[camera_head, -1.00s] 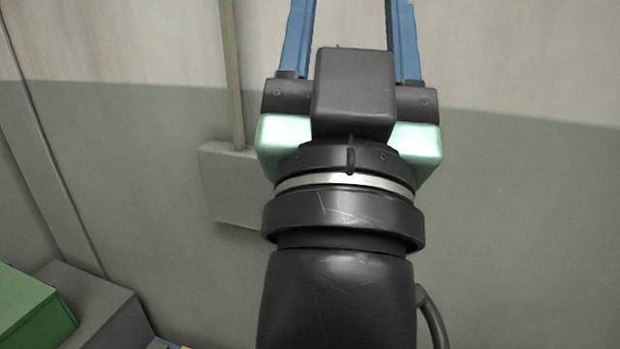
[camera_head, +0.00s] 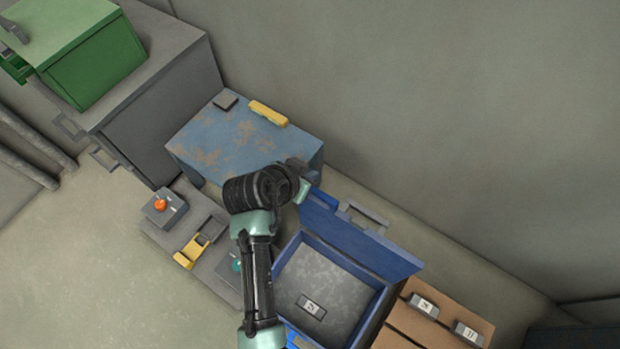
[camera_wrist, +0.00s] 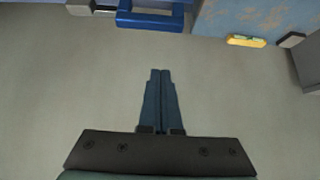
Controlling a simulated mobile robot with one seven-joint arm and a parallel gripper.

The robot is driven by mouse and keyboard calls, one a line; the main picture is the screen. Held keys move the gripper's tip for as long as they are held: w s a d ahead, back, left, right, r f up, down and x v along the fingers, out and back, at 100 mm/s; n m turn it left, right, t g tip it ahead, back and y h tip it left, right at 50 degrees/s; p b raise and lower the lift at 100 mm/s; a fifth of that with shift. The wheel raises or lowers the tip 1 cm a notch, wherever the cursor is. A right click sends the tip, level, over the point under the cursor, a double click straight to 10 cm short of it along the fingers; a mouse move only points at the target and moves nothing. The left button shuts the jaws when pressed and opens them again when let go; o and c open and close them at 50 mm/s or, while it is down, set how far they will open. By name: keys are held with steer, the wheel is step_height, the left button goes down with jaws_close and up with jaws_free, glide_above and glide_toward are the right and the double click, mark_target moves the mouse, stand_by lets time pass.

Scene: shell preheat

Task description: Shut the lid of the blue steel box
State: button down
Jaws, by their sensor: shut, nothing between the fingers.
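The blue steel box (camera_head: 380,312) stands open at the lower middle of the head view. Its lid (camera_head: 365,247) is raised on the wall side and has a grey handle (camera_head: 367,213). A small labelled block (camera_head: 311,306) lies on the box's grey floor. My gripper (camera_head: 328,201) is beside the lid's left end; I cannot tell whether it touches. In the wrist view my gripper (camera_wrist: 160,74) is shut and empty, with bare grey surface around its fingers. A blue U-shaped bar (camera_wrist: 151,20) lies beyond the fingertips; I cannot tell what it belongs to.
A worn blue table (camera_head: 225,140) with a yellow piece (camera_head: 268,114) stands behind my arm. Left are a grey cabinet (camera_head: 165,105) with a green box (camera_head: 95,65) and a low bench (camera_head: 218,262) with small devices. Cardboard boxes (camera_head: 408,330) are right of the blue box.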

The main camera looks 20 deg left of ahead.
mark_target(315, 187)
steer(key=shift+w+d+f+b, duration=0.1)
steer(key=shift+w+f+b, duration=0.35)
steer(key=shift+f, duration=0.85)
steer(key=shift+w+d+f+b, duration=0.1)
steer(key=shift+w+f+b, duration=0.15)
steer(key=shift+f+b, duration=0.75)
steer(key=shift+w+d+f+b, duration=0.1)
steer(key=shift+w+f+b, duration=0.2)
steer(key=shift+f, duration=1.3)
